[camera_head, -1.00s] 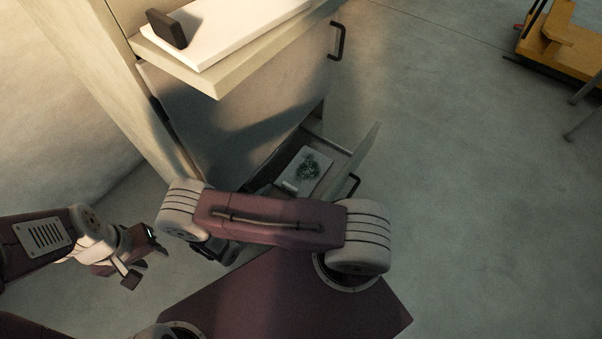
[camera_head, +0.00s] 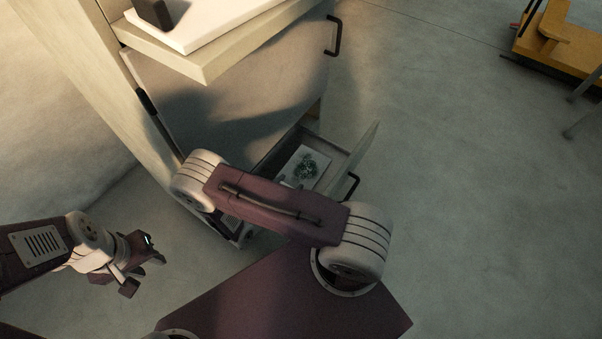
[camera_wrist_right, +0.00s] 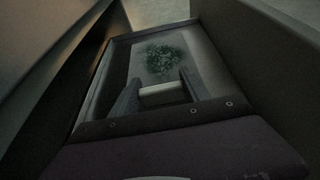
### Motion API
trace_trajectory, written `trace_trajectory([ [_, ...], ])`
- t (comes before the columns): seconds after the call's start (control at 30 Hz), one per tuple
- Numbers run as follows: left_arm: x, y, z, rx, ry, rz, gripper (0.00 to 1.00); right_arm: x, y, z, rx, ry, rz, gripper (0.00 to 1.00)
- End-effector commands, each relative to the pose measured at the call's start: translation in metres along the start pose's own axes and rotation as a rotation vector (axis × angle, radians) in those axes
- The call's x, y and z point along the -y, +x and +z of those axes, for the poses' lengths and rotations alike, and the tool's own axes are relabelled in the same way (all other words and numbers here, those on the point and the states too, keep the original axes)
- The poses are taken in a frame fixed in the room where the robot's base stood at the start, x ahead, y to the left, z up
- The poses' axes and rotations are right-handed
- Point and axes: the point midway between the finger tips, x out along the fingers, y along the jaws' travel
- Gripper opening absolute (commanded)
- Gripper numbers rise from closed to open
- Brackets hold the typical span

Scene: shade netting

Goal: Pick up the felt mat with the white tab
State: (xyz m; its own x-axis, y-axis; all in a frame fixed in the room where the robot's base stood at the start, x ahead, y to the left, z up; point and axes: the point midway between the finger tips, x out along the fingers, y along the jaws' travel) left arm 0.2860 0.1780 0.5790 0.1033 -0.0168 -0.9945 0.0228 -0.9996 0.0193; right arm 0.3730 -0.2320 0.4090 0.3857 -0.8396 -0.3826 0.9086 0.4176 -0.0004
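The open drawer (camera_head: 357,158) low in the cabinet holds a pale, flat rectangular piece (camera_head: 299,161) with a dark green, mottled patch. I take this piece to be the felt mat; it also shows in the right wrist view (camera_wrist_right: 189,50). A white tab (camera_wrist_right: 160,92) lies at the mat's near end. My right gripper (camera_wrist_right: 158,90) is inside the drawer with its fingers apart, one on each side of the tab; I cannot tell whether they touch it. My left gripper (camera_head: 145,268) is open and empty, left of the cabinet.
The cabinet top (camera_head: 209,62) carries a white slab (camera_head: 200,25) and a dark block (camera_head: 153,13). Drawer walls stand close around my right gripper. A dark handle (camera_head: 351,186) is on the drawer front. The floor (camera_head: 470,190) at right is clear, with a yellow object (camera_head: 560,50) farther off.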

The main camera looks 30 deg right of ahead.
Motion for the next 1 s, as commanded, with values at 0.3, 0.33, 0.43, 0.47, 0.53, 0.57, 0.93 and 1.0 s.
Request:
trace_trajectory([
  [0.3,0.000,-0.001,0.000,0.000,0.000,0.000,0.36,0.000,-0.001,0.001,0.000,0.000,0.000,0.12],
  [0.33,0.000,-0.002,0.000,0.000,0.000,0.000,0.36,0.000,-0.001,0.003,0.000,0.000,0.000,0.12],
  [0.43,0.000,-0.009,-0.001,0.000,0.000,0.000,0.36,0.000,-0.005,0.012,0.000,0.001,0.000,0.12],
  [0.47,0.000,-0.012,-0.001,0.000,0.000,0.000,0.36,0.000,-0.007,0.016,0.000,0.001,0.000,0.12],
  [0.53,0.000,-0.020,-0.002,0.000,0.000,0.000,0.36,0.000,-0.012,0.027,0.000,0.001,0.001,0.12],
  [0.57,-0.001,-0.024,-0.003,0.000,0.000,0.000,0.36,0.000,-0.014,0.033,0.000,0.001,0.001,0.12],
  [0.93,-0.001,-0.060,-0.006,0.000,0.000,0.000,0.36,0.019,0.031,0.109,0.001,0.003,-0.008,0.12],
  [1.0,-0.001,-0.065,-0.007,0.000,0.000,0.000,0.36,0.021,0.041,0.122,0.000,0.004,-0.007,0.12],
])
